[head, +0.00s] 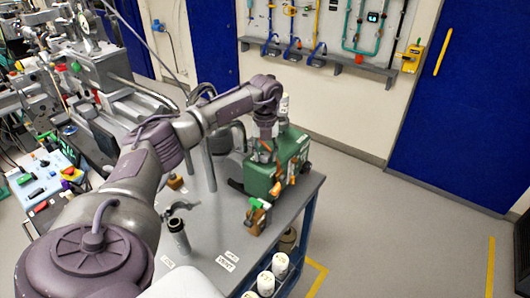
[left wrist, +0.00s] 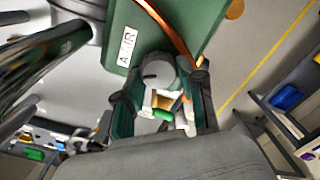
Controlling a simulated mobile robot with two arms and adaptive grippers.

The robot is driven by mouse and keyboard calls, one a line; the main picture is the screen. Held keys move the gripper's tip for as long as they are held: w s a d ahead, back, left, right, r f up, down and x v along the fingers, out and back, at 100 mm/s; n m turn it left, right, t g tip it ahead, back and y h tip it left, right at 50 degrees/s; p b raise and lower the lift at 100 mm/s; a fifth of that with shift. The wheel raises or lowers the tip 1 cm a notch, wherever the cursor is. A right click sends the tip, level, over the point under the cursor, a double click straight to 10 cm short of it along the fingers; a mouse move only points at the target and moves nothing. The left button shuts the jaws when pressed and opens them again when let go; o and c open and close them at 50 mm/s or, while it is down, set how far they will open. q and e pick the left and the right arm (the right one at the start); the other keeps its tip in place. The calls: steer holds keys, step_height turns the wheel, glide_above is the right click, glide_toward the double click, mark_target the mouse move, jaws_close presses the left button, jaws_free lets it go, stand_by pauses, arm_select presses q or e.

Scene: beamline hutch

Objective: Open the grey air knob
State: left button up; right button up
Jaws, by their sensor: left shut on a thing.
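The grey air knob (left wrist: 158,74) is a round grey knob in the left wrist view, on a green box (left wrist: 150,22) and close to a white label reading "AIR" (left wrist: 127,47). My left gripper (left wrist: 160,80) has its fingers on either side of the knob and is shut on it. In the head view the left gripper (head: 276,172) is at the near side of the green box (head: 258,180), and I cannot make out the knob there. My right gripper is not in view.
The green box stands on a grey table (head: 215,232). White bottles (head: 266,284) sit lower at the table's side. The floor at right is clear.

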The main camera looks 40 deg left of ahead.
mark_target(265, 155)
arm_select(q)
steer(key=shift+f+n, duration=0.1)
steer(key=shift+n, duration=0.2)
stand_by(0.4)
steer(key=o, duration=1.1)
steer(key=shift+r, duration=0.2)
step_height(265, 155, up, 12)
steer(key=shift+f, duration=0.15)
